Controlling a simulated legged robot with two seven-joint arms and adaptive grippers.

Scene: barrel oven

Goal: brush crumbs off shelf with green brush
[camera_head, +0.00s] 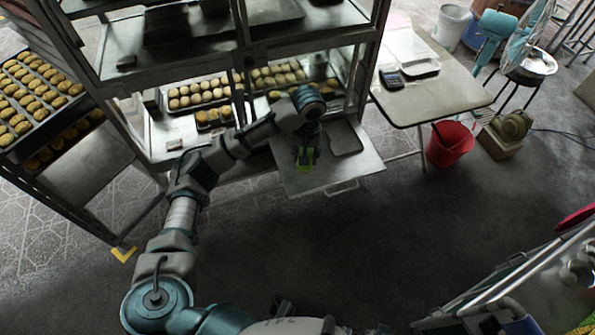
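The metal shelf (357,173) is a pulled-out sheet with a handle at its front edge, low on the rack. The green brush (305,160) is over the left half of this shelf, near its front. My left gripper (306,150) points down at the shelf and appears shut on the green brush. The fingers hide part of the brush, and I cannot tell whether it touches the shelf. Crumbs are too small to make out. My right gripper does not show clearly in this view.
A dark-rimmed flat tray (346,140) lies on the shelf, right of the brush. The rack (235,50) with trays of buns (200,93) rises behind. A table (440,95) and red bucket (451,146) stand to the right. Floor in front is clear.

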